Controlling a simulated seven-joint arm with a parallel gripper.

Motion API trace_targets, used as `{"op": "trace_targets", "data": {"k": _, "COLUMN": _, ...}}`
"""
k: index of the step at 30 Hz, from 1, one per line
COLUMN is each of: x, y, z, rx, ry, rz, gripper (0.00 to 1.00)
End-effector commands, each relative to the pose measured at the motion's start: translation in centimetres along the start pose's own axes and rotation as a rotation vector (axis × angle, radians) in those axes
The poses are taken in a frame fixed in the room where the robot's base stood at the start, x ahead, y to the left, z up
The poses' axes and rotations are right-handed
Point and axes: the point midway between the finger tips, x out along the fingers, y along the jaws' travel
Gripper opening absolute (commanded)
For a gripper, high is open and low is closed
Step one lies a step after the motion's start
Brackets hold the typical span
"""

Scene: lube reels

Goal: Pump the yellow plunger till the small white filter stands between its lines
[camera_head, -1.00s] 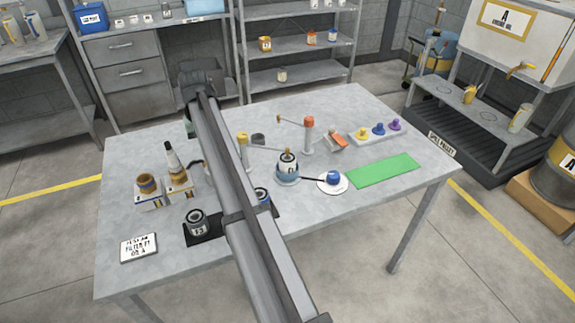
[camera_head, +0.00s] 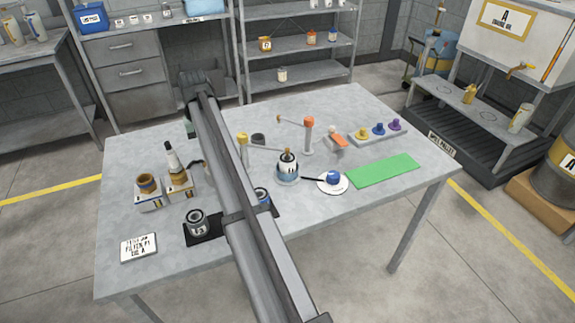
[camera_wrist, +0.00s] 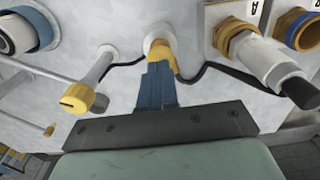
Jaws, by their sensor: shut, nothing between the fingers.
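A yellow plunger (camera_wrist: 161,52) with a pale round base stands on the table in the wrist view. My gripper (camera_wrist: 159,70) is shut and empty, its blue fingertips right at the yellow part; whether they touch it I cannot tell. A black hose runs from the plunger's base towards a white block. On that block, a small white filter (camera_wrist: 258,58) with a black end sits in a brass fitting. The filter also shows in the head view (camera_head: 171,158), upright; its lines are too small to read. In the head view, my arm hides the plunger and my fingertips.
A yellow-capped post (camera_wrist: 76,97) with a rod stands left of my fingers in the wrist view. A second brass fitting (camera_head: 147,184) stands beside the filter. A dark can (camera_head: 197,222), a blue-white can (camera_head: 287,168) and a green mat (camera_head: 383,171) occupy the table.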

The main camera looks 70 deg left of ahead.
Motion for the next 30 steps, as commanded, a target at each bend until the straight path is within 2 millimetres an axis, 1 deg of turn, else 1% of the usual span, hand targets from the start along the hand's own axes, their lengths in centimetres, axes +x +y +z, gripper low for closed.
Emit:
{"op": "trace_targets", "data": {"k": 8, "x": 0.4, "y": 0.0, "z": 0.0, "rx": 0.0, "ry": -0.001, "rz": 0.0, "gripper": 0.0}}
{"op": "trace_targets", "data": {"k": 30, "x": 2.8, "y": 0.0, "z": 0.0, "rx": 0.0, "ry": 0.0, "rz": 0.0, "gripper": 0.0}}
